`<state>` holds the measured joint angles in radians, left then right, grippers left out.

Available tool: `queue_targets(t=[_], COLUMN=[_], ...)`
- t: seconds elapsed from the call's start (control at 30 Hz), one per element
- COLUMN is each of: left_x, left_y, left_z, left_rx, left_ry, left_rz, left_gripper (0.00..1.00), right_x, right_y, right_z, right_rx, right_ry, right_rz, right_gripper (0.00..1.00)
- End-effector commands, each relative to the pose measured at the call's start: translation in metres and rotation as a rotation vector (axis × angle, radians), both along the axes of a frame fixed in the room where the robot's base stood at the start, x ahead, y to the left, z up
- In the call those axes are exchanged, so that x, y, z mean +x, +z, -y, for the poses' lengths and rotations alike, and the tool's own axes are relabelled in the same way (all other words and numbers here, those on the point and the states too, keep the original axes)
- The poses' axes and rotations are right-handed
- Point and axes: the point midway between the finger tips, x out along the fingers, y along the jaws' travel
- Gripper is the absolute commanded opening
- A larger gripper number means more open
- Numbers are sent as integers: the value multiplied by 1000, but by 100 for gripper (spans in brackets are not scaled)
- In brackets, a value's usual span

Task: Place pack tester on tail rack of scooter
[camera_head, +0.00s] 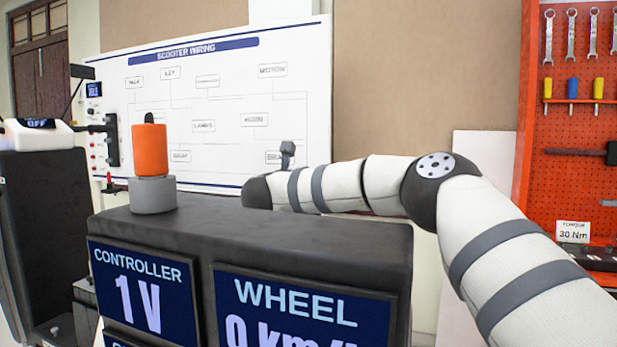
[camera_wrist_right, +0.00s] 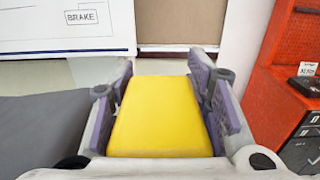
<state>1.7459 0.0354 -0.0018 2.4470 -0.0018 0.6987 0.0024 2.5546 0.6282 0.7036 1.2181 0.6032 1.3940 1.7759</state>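In the right wrist view, a yellow box-shaped thing (camera_wrist_right: 160,115) sits between the two purple-padded fingers of my right gripper (camera_wrist_right: 165,75), and the fingers close on its sides. I cannot tell whether it is the pack tester. In the head view my right arm reaches in from the right, and its gripper is hidden behind the dark display console (camera_head: 300,228). A white unit (camera_head: 40,136) with a small screen reading OFF sits on a tall black body (camera_head: 45,215) at the far left. No tail rack can be made out. My left gripper is not in view.
The console's screens read CONTROLLER 1 V and WHEEL. An orange cylinder (camera_head: 150,150) on a grey base stands on its top. A scooter wiring board (camera_head: 225,100) stands behind. A red tool panel (camera_head: 575,110) is at the right. A dark grey surface (camera_wrist_right: 45,125) lies left of my right gripper.

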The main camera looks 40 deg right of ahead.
Motion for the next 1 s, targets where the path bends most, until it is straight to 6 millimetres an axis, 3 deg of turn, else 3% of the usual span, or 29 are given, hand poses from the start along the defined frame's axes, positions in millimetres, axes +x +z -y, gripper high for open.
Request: queue_targets(t=[0.37,0.7,1.0], left_x=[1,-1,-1], left_y=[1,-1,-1], left_z=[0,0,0], left_rx=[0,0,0], left_ry=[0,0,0], left_rz=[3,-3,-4], left_gripper=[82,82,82], right_x=[0,-29,-35], right_y=[5,3,4], right_z=[0,-58,-67], right_rx=[0,0,0], right_ry=[0,3,0], right_rz=[2,-1,1], right_gripper=[60,60,60])
